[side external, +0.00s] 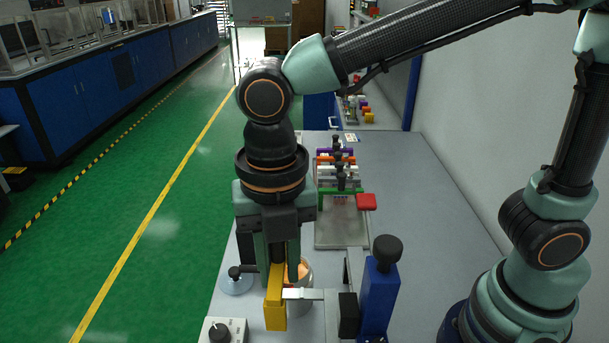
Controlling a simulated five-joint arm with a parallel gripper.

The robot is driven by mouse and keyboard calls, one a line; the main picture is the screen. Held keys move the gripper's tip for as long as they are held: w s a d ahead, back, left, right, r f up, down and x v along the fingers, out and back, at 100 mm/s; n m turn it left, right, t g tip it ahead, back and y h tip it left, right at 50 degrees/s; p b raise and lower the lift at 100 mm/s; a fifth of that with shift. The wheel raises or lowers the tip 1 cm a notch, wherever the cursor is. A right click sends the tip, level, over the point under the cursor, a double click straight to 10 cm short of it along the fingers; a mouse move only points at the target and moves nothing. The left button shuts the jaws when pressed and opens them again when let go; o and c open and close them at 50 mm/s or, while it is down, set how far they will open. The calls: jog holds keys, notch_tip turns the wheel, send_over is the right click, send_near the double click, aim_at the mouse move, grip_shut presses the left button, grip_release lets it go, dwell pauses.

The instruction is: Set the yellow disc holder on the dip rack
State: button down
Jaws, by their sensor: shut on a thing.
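The yellow disc holder (275,310) is upright in my gripper (278,262) at the lower middle of the view. My gripper points straight down and is shut on the holder's upper part. The disc itself cannot be made out. What looks like the dip rack (330,240) is a metal tray behind and right of my gripper. It carries purple, orange, white and green holders with dark knobs. The yellow holder is in front of this rack and apart from it.
A blue post (378,305) with a black knob stands close right of my gripper. A metal arm (305,294) reaches left from it, beside the yellow holder; contact is unclear. A glass vessel (306,275) stands behind. A red block (366,201) sits at the rack's right.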

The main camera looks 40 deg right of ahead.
jog(key=shift+s+f, duration=0.3)
jog(key=shift+s, duration=0.15)
jog(key=shift+f, duration=2.95)
jog(key=shift+f, duration=0.4)
jog(key=c, duration=0.6)
grip_release()
jog(key=shift+w, duration=0.1)
jog(key=o, duration=0.6)
jog(key=shift+c, duration=0.2)
jog(key=shift+r, duration=3.55)
